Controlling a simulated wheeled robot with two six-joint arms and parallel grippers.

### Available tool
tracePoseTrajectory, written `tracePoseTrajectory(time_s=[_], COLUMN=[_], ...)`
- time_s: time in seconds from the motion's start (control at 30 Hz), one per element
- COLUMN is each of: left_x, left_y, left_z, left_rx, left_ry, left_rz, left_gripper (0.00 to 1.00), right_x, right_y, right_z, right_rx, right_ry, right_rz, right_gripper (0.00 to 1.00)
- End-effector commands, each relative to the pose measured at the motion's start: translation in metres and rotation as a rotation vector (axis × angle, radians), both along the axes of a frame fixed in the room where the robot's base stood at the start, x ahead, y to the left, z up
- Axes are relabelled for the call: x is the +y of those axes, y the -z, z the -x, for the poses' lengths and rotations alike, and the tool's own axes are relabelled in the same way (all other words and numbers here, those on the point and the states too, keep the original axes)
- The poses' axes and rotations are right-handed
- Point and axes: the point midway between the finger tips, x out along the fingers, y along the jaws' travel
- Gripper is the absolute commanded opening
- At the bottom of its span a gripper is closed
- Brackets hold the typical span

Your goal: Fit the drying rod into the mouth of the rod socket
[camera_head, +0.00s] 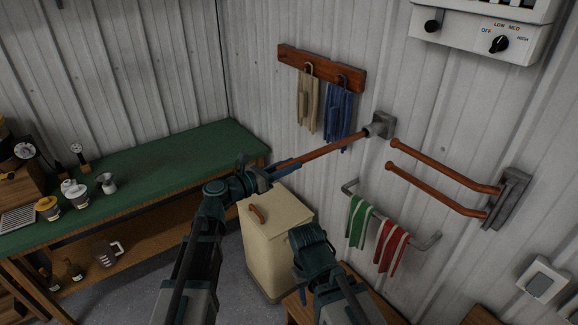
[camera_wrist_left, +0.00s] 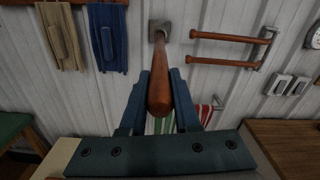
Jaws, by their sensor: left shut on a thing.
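The drying rod (camera_head: 325,152) is a thin reddish-brown wooden bar. My left gripper (camera_head: 287,165) is shut on its near end and holds it out toward the wall, sloping up to the right. The rod socket (camera_head: 383,124) is a grey metal wall plate with a short round collar. The rod's far end is at the collar's mouth; I cannot tell how deep it sits. In the left wrist view the rod (camera_wrist_left: 160,90) runs straight away between the fingers (camera_wrist_left: 160,100) to the socket (camera_wrist_left: 159,27). My right arm shows low in the head view, but its fingers do not.
Two wooden rods on a grey bracket (camera_head: 511,195) jut out right of the socket. A rail (camera_head: 425,243) with striped towels hangs below. A cream cabinet (camera_head: 270,240) and green-topped bench (camera_head: 150,165) stand left.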

Motion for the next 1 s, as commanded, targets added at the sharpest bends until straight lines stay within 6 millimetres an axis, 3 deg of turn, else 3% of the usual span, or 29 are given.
tracePoseTrajectory(time_s=[1.0], left_x=[-0.015], left_y=[0.000], left_z=[-0.011], left_rx=[0.000], left_ry=[0.000], left_rz=[0.000], left_gripper=[0.00], right_x=[0.000], right_y=[0.000], right_z=[0.000], right_rx=[0.000], right_ry=[0.000], right_rz=[0.000], right_gripper=[0.50])
